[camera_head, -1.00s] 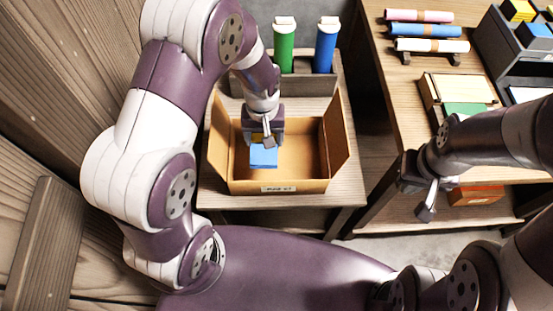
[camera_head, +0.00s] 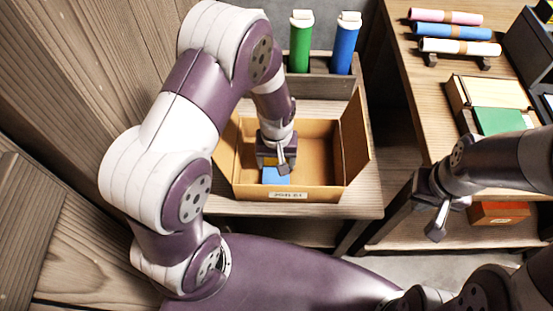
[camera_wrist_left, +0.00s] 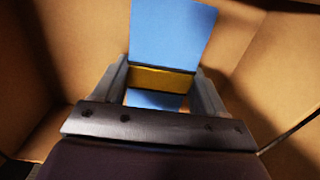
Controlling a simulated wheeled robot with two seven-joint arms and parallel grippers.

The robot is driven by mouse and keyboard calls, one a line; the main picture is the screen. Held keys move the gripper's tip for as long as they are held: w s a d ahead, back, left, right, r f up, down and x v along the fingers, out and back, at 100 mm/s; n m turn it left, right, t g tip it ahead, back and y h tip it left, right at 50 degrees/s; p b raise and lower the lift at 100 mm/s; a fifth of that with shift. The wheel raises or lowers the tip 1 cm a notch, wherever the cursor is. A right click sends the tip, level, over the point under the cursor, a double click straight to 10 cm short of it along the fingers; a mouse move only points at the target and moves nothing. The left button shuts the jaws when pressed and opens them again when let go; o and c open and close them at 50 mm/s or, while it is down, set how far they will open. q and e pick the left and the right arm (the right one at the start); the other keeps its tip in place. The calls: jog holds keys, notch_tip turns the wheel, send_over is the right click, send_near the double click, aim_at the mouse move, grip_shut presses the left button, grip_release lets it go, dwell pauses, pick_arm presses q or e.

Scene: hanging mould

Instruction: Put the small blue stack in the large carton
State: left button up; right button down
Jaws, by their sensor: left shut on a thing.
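The small blue stack (camera_head: 276,176) with a yellow band is low inside the large carton (camera_head: 290,193), near its front left. The carton is brown, open at the top, with a label on its front. My left gripper (camera_head: 277,161) reaches down into the carton and is shut on the stack. In the left wrist view the blue stack (camera_wrist_left: 172,35) sits between the fingers (camera_wrist_left: 162,82), with carton walls around it. Whether the stack touches the carton floor cannot be told.
The right table (camera_head: 415,95) bears coloured rolls (camera_head: 455,31) and a tray with a green block (camera_head: 498,121). An orange box (camera_head: 498,212) lies on the shelf below.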

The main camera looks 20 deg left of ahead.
aim_at(277, 162)
pick_arm(q)
jog(key=shift+f, duration=0.15)
jog(key=o, duration=1.2)
jog(key=shift+r+p, duration=1.75)
jog(key=shift+r, duration=4.4)
